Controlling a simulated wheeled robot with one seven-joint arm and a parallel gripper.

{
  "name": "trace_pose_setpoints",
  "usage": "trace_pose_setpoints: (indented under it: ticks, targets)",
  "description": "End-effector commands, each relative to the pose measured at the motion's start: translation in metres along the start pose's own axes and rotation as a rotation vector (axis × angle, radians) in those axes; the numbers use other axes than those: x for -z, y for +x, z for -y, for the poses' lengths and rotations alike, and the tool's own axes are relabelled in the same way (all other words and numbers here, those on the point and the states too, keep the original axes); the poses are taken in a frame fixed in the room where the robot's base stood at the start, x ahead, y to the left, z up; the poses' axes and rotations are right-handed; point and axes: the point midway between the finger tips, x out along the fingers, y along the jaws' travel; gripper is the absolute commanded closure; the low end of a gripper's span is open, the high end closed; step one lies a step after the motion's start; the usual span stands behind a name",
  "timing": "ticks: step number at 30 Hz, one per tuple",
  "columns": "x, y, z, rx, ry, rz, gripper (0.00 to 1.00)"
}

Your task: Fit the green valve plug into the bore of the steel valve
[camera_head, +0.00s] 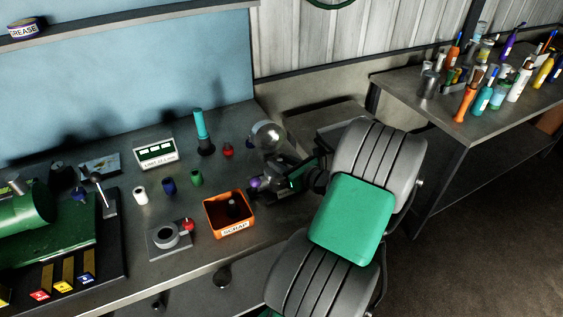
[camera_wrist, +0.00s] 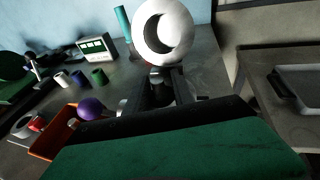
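The green valve plug (camera_head: 196,178) is a small upright cylinder on the workbench, at the right end of a short row of plugs. It also shows in the wrist view (camera_wrist: 99,76). The steel valve (camera_head: 168,236) looks like a grey block with a round ring on top and a red knob at its side. It stands nearer the bench front, left of the orange bin. My gripper (camera_wrist: 160,92) is at the right part of the bench, well right of the plug and apart from it. Its dark fingers look spread, with no plug seen between them.
An orange scrap bin (camera_head: 229,214) stands between the valve and my arm. White (camera_head: 140,195) and blue (camera_head: 169,186) plugs stand beside the green one. A green machine (camera_head: 30,215) fills the left.

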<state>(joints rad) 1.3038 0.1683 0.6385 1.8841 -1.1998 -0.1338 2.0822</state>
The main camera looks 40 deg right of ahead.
Motion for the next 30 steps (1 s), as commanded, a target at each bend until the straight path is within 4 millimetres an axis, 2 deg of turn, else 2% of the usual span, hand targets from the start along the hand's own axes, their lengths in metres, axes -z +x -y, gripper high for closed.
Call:
trace_pose_setpoints:
  ticks: [1,5,12,16,30]
  targets:
    - [0.006,0.001,-0.005,-0.01,0.009,-0.009,0.59]
    - [0.007,-0.007,-0.004,-0.008,0.011,-0.01,0.59]
    - [0.005,-0.057,0.002,0.006,0.008,-0.004,0.59]
    - [0.003,-0.075,0.002,0.004,0.005,-0.002,0.59]
    - [0.001,-0.079,0.001,0.001,0.002,0.0,0.59]
